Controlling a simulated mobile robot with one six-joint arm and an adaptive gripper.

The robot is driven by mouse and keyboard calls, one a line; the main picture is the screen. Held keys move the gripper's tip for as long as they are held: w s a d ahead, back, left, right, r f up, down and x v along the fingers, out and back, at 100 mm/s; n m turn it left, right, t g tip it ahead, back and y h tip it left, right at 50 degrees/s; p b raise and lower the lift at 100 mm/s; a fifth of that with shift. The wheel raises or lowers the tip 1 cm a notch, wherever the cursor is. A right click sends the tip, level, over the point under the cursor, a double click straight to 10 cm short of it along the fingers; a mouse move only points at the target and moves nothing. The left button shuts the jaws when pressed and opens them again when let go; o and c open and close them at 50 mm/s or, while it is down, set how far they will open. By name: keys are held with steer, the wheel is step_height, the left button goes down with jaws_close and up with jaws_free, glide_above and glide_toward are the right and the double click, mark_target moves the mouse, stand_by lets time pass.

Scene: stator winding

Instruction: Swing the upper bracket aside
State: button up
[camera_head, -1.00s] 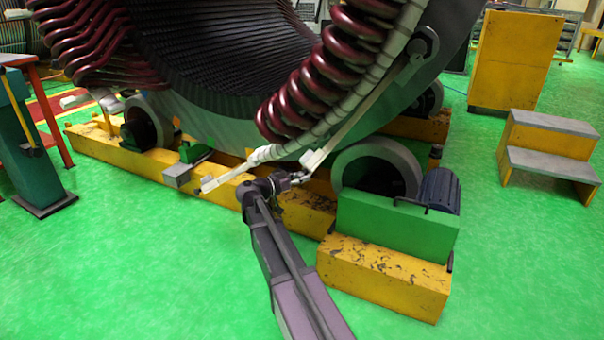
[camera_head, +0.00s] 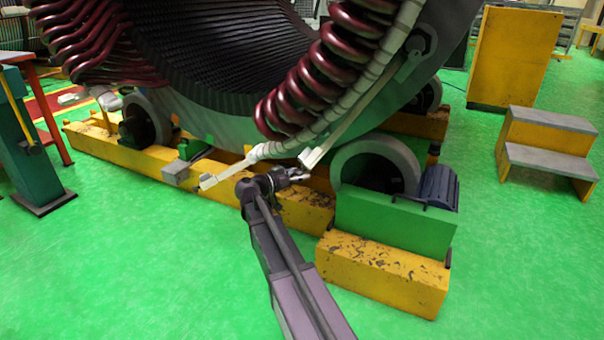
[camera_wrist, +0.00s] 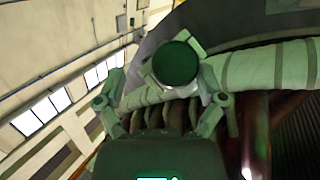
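In the head view, a long pale bar that looks like the upper bracket (camera_head: 362,112) slants down from a round pivot on the stator's outer edge. Its blocky lower end (camera_head: 313,156) hangs free beside the wrapped ring. A second pale arm end (camera_head: 218,179) sticks out lower left. My gripper (camera_head: 303,173) is just below the upper bracket's lower end; contact is not clear there. In the wrist view my gripper (camera_wrist: 162,75) has its fingers spread, with a pale part capped by a dark green disc (camera_wrist: 175,62) in front of and between them. A grip on it is not visible.
The stator ring (camera_head: 225,120) with dark red coils (camera_head: 310,85) stands behind my gripper. A green roller stand (camera_head: 395,222) on a yellow base (camera_head: 385,275) is close on the right. Yellow steps (camera_head: 550,145) stand far right. The green floor at left front is clear.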

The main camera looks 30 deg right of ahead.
steer(key=shift+a, duration=0.1)
steer(key=s+a, duration=0.2)
steer(key=a, duration=1.3)
steer(key=shift+s+a+r, duration=0.15)
steer(key=shift+a+r, duration=0.05)
steer(key=shift+a, duration=0.05)
stand_by(1.6)
stand_by(0.5)
steer(key=shift+d+f+n, duration=0.15)
steer(key=shift+n, duration=0.25)
steer(key=c, duration=1.2)
steer(key=n, duration=0.1)
steer(key=d+f+n, duration=0.1)
steer(key=n, duration=0.1)
steer(key=n+t+b, duration=0.1)
steer(key=shift+w+d+f, duration=0.15)
steer(key=shift+w+d, duration=0.05)
steer(key=shift+w, duration=0.1)
jaws_close()
steer(key=w+d+f+n+t+y+b, duration=0.1)
steer(key=d+f+n+t+b, duration=0.1)
steer(key=n, duration=1.2)
steer(key=w+d+f+n+t+y+b, duration=0.1)
steer(key=d+f+n+t+b, duration=0.2)
steer(key=n, duration=1.1)
steer(key=shift+w+d+f+n+b, duration=0.3)
steer(key=shift+w+d+f+b, duration=0.1)
steer(key=shift+d+f+b, duration=0.55)
